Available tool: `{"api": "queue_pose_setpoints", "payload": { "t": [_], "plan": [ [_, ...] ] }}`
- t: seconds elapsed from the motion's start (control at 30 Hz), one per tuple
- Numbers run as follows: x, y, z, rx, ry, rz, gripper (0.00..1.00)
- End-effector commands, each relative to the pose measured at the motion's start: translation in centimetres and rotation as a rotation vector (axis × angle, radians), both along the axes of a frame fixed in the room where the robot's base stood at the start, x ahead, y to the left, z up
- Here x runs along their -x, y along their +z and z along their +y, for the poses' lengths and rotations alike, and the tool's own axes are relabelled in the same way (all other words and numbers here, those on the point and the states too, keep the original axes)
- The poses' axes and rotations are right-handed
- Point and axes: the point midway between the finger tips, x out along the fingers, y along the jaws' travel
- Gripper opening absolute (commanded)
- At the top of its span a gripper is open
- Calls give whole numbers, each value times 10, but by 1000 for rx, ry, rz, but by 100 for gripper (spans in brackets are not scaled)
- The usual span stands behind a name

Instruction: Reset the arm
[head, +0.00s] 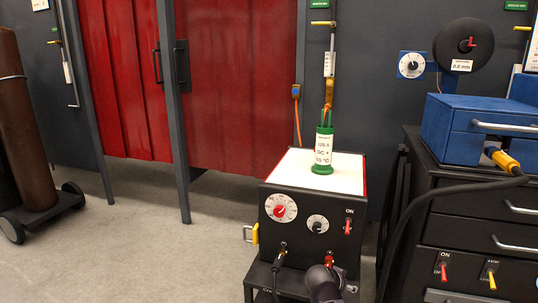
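A dark rounded part of my arm (324,284) shows at the bottom edge, in front of the lower right of a black welding machine (296,254). My gripper cannot be made out in the head view, so its fingers and whether it holds anything are hidden. On the machine's white top (282,172) stands a green holder (323,168) with a label and thin rods rising from it. The machine's front has a red dial (280,209), a smaller grey dial (317,224) and a red switch (348,226) under the word ON.
A black drawer cabinet (475,205) with a blue case (478,129) stands on the right, a thick cable hanging beside it. A brown gas cylinder (22,120) on a wheeled cart stands far left. Red curtains (228,87) hang behind. Grey floor (140,255) is clear at left.

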Motion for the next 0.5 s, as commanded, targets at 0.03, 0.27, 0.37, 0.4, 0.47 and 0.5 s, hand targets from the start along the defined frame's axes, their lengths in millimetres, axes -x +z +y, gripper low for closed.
{"api": "queue_pose_setpoints", "payload": {
  "t": [0.03,0.27,0.37,0.4,0.47,0.5],
  "plan": [
    [7,0,0,-13,15,64,81],
    [40,-17,10,-105,164,375,81],
    [54,-21,19,-158,259,494,81],
    [59,-22,22,-179,297,536,81],
    [66,-23,28,-209,354,589,81],
    [70,-23,31,-227,388,618,81]
  ]
}}
